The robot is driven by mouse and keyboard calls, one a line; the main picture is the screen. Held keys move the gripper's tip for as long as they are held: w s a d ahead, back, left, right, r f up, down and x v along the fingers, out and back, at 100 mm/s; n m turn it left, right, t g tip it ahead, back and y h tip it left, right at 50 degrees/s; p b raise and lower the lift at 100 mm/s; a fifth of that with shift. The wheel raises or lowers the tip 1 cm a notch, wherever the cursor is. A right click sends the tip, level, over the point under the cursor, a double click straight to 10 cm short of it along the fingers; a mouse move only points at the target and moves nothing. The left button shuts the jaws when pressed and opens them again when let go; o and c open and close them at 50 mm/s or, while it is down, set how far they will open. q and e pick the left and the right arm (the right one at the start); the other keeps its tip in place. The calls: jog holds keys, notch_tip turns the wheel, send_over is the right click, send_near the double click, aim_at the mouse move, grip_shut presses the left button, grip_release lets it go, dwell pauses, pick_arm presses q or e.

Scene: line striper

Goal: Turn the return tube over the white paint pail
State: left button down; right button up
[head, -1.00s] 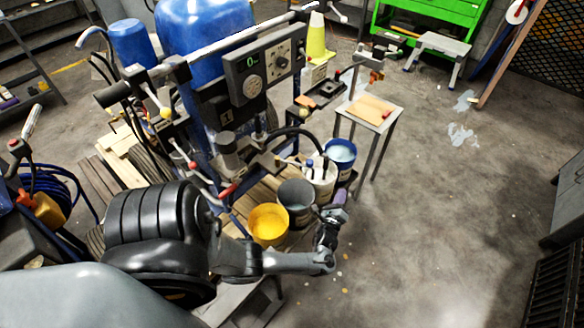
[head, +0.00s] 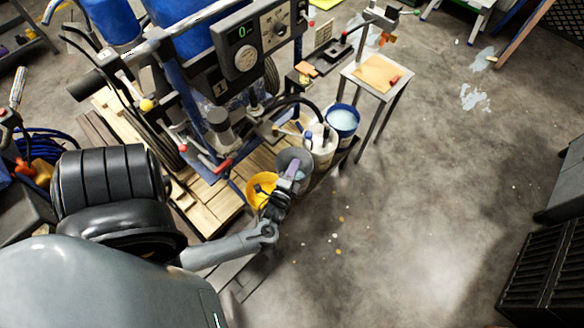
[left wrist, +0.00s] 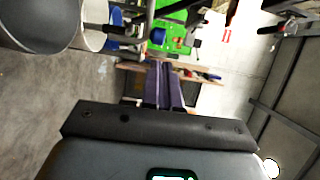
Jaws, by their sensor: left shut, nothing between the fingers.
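The white paint pail (head: 322,158) stands between a grey pail (head: 306,175) and a blue-rimmed pail beside the striper. It also shows at the top left of the left wrist view (left wrist: 93,38). A black curved hose, which looks like the return tube (head: 292,99), arches from the striper toward the white pail. Where its end sits relative to the rim is too small to tell. My left gripper (head: 291,172) has purple fingers, shut and empty, in front of the grey pail and apart from the hose. The fingers also show in the left wrist view (left wrist: 164,85). My right gripper is out of view.
A yellow pail (head: 252,196) stands left of the grey pail, and the blue pail (head: 343,121) is at the right end. The striper's control box (head: 262,42) rises behind. A small stand (head: 380,75) is at the back right.

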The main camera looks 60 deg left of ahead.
aim_at(308, 139)
pick_arm(q)
jog(key=b+x, duration=0.2)
jog(key=x, duration=0.8)
jog(key=shift+w, duration=0.1)
jog(key=shift+w+a+f+n+g+y+b, duration=0.15)
jog(key=shift+w+a+n+g+y+b, duration=0.35)
jog(key=shift+w+n+g+y, duration=0.45)
jog(key=w+a+n+g+y+b, duration=0.3)
jog(key=a+n+g, duration=0.1)
jog(key=a+g, duration=0.1)
jog(key=shift+w+g, duration=0.4)
jog(key=shift+g, duration=0.05)
jog(key=shift+d, duration=0.1)
